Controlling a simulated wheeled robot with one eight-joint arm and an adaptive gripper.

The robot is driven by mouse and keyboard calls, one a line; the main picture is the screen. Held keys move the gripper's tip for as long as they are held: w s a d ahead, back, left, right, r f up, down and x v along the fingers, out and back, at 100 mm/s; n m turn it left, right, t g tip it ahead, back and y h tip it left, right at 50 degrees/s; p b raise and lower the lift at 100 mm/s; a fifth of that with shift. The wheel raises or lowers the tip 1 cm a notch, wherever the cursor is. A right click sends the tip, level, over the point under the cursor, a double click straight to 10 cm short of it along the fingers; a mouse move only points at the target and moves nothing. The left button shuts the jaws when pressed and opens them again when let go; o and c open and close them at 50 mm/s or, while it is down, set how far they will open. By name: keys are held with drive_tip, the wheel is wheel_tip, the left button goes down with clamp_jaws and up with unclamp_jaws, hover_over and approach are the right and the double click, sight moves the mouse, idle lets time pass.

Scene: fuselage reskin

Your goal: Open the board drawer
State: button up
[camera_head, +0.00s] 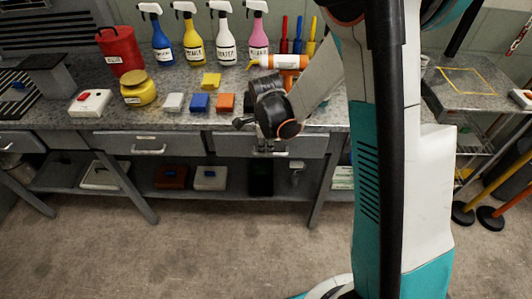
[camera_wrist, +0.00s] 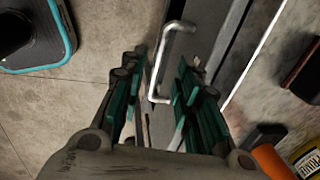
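A grey drawer front (camera_head: 310,146) sits under the speckled worktop at the middle right, and looks closed and flush with the bench. I see no label telling whether it is the board drawer. Its silver bar handle (camera_wrist: 157,62) shows in the wrist view. My gripper (camera_head: 268,147) points down in front of this drawer and hides much of the handle in the head view. In the wrist view my gripper (camera_wrist: 165,88) is open, with green-padded fingers on either side of the handle. Gaps show beside the bar; whether either finger touches it is unclear.
Another handled drawer (camera_head: 185,143) is to the left. The worktop (camera_head: 300,117) holds spray bottles (camera_head: 195,45), coloured blocks (camera_head: 199,102), a red can (camera_head: 119,50) and a yellow jar (camera_head: 138,90). A lower shelf (camera_head: 236,187) holds boxes. The floor (camera_head: 200,245) in front is clear.

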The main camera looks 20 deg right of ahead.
drive_tip(key=shift+w+d+f+b, duration=0.1)
drive_tip(key=shift+w+f+b, duration=0.1)
drive_tip(key=shift+f, duration=0.55)
drive_tip(key=shift+w+f+b, duration=0.1)
drive_tip(key=shift+f+b, duration=0.1)
drive_tip(key=shift+f, duration=0.55)
drive_tip(key=shift+w+d+f+b, duration=0.1)
drive_tip(key=shift+f+b, duration=0.1)
drive_tip(key=shift+f, duration=0.55)
clamp_jaws()
